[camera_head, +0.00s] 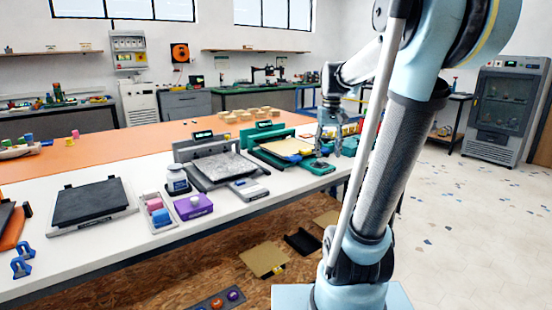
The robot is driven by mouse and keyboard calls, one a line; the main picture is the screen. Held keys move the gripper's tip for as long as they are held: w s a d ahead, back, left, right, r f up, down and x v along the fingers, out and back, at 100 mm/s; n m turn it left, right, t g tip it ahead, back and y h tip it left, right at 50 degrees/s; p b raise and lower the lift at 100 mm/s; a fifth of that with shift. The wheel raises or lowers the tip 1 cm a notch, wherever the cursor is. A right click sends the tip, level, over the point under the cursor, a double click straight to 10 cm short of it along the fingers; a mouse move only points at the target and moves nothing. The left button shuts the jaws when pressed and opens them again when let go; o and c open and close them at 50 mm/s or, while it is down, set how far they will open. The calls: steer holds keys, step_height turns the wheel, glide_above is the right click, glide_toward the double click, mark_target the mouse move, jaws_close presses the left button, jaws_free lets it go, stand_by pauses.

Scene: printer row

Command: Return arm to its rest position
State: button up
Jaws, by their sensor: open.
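My arm rises on the right side of the head view and bends forward over the bench. My gripper (330,143) hangs from its far end, pointing down, above the right end of the bench by the teal-framed printer (290,152). Its fingers look apart, and I see nothing held between them. Whether the fingertips touch anything below is too small to tell. The long white bench (110,250) runs from the left front to the arm.
Parts lie on a wooden shelf below.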

steer(key=s+f+t, duration=0.1)
steer(key=s+f, duration=1.7)
steer(key=s, duration=0.3)
steer(key=shift+s, duration=0.2)
steer(key=shift+w+f, duration=0.25)
steer(key=shift+w, duration=0.2)
steer(key=shift+c, duration=0.5)
